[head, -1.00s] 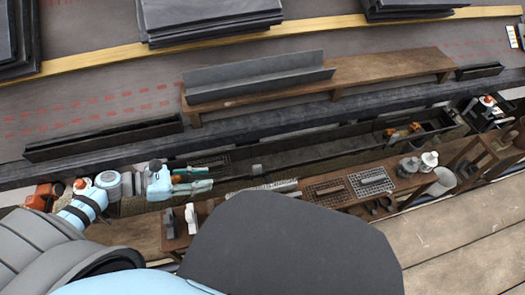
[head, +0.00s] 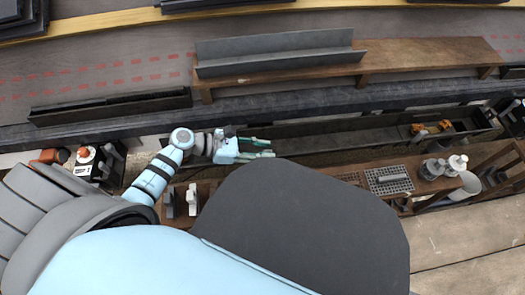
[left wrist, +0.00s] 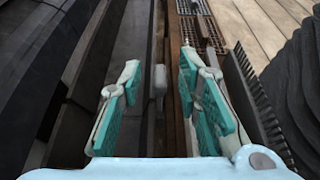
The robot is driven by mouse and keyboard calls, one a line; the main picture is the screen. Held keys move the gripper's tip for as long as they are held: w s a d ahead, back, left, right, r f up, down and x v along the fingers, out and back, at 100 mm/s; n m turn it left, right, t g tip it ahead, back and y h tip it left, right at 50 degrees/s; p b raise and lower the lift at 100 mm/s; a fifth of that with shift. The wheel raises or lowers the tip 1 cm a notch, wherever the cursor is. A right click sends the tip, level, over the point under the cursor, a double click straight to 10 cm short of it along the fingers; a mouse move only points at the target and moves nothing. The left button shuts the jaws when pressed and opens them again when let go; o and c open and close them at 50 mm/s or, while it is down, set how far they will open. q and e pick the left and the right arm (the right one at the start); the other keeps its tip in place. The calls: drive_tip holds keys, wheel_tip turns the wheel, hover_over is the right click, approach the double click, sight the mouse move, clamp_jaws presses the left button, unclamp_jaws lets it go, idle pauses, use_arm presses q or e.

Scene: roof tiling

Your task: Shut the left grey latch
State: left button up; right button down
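My left gripper (head: 272,148) is open, with its teal finger pads apart, over the dark gutter trough below the roof edge. In the left wrist view the gap between its fingers (left wrist: 160,100) is empty. A small grey piece (left wrist: 158,78), which looks like the left grey latch, lies beyond the fingertips in line with the gap. It seems to stand at the trough's edge; I cannot tell whether it is open or shut. In the head view I cannot make it out near the fingertips. My right gripper is not in view.
A wooden bench with a grey angled channel (head: 280,58) stands on the roof above the trough. Below the trough, a wooden shelf carries metal grids (head: 388,180) and grey and white pots (head: 456,165). An orange tool (head: 430,129) lies in the trough at right.

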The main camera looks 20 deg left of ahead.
use_arm(q)
drive_tip(key=shift+w+d+f, duration=0.1)
clamp_jaws()
drive_tip(key=shift+w, duration=0.1)
idle(0.3)
drive_tip(key=n+g, duration=0.1)
drive_tip(key=w+a+n+h, duration=0.1)
drive_tip(key=n, duration=0.1)
drive_tip(key=shift+w+a+f+g, duration=0.1)
drive_tip(key=shift+w+f+g, duration=0.05)
drive_tip(key=shift+w+g, duration=0.2)
drive_tip(key=shift+w+a+f+n+g+h, duration=0.3)
drive_tip(key=shift+w+f+n+g+h, duration=0.15)
drive_tip(key=shift+n, duration=0.45)
drive_tip(key=shift+r, duration=0.1)
